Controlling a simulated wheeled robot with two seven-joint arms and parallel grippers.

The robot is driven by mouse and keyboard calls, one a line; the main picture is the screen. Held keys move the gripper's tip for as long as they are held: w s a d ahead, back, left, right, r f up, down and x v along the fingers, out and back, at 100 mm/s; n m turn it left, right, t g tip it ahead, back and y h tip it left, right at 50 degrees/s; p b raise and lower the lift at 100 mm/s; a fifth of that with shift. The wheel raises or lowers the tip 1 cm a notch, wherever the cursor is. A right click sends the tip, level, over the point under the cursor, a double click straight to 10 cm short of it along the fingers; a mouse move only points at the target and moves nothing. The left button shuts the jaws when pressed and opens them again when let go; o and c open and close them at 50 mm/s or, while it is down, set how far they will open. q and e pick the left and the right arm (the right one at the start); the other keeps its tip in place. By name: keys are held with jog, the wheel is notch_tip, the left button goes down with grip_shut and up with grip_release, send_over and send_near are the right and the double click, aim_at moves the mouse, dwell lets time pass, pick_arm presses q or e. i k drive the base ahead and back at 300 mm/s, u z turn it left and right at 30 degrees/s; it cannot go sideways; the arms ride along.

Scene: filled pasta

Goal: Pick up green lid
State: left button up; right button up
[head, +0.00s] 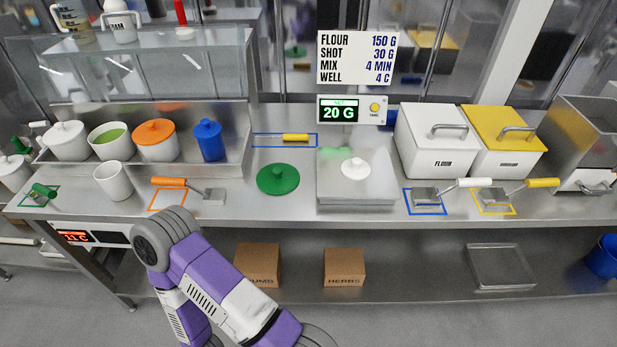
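The green lid (278,180) is a round disc with a small knob on top. It lies flat on the steel counter, left of the scale, with clear metal around it. An open white pot with a green inside (109,149) stands in the rack at the back left. Neither of my grippers shows in the head view. A purple and white arm of mine is in the lower left middle, in front of the counter; its gripper cannot be seen.
A white cup (114,182) stands further left. The flour bin (437,145) is right of the scale.

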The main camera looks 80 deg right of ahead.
aim_at(276, 179)
jog(key=z, duration=1.9)
